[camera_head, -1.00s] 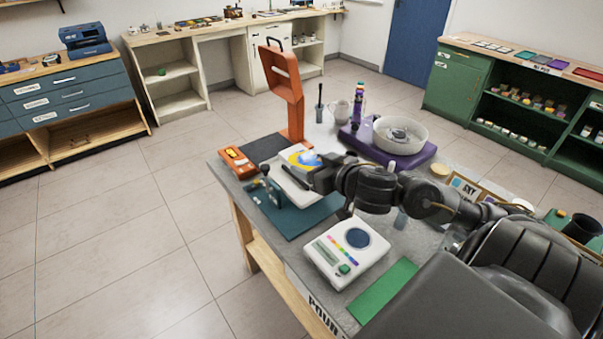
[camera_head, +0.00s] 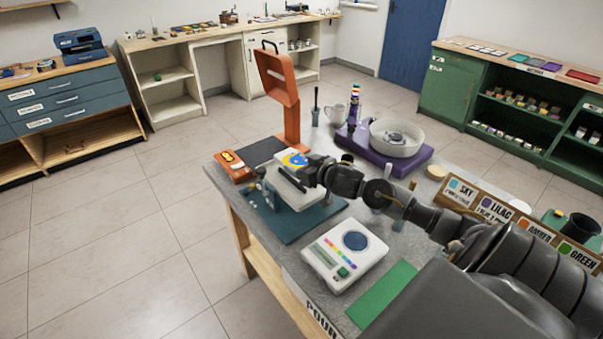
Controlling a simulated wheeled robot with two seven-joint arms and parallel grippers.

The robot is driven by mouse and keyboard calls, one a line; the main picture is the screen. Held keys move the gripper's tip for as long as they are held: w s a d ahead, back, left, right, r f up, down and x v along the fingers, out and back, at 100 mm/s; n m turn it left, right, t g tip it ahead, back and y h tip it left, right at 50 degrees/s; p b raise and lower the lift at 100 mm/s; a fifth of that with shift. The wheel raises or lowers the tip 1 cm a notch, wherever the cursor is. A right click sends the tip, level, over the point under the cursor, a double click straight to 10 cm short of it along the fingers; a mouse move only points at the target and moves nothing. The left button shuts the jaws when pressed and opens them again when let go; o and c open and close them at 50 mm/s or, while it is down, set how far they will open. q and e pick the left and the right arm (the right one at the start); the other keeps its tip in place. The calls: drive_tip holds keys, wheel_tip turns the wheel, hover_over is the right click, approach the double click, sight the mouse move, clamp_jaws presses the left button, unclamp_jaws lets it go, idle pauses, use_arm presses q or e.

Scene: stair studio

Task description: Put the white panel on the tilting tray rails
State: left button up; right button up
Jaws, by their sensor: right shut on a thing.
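The white panel (camera_head: 282,157), with blue and yellow paint on its face, is at the far side of the teal base. My right gripper (camera_head: 306,175) reaches in from the right and is shut on it; its fingertips are small and partly hidden. Below the panel is the white tilting tray (camera_head: 293,197) on a teal base (camera_head: 306,226). The rails are too small and hidden to make out, and I cannot tell whether the panel touches them. My left gripper is not in view.
An orange stand (camera_head: 290,110) rises just behind the tray. An orange box (camera_head: 236,166) lies left of it. A white scale-like device (camera_head: 344,252) and a green mat (camera_head: 385,295) are in front. A purple turntable (camera_head: 378,149) with a white bowl (camera_head: 396,138) stands behind the arm.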

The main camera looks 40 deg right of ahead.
wheel_tip(320, 180, down, 2)
drive_tip(key=shift+f, duration=0.55)
drive_tip(key=shift+f, duration=0.1)
drive_tip(key=o, duration=1)
drive_tip(key=shift+o, duration=0.2)
drive_tip(key=shift+s, duration=0.15)
drive_tip(key=v, duration=1.1)
drive_tip(key=shift+s+r, duration=0.3)
drive_tip(key=shift+s, duration=0.05)
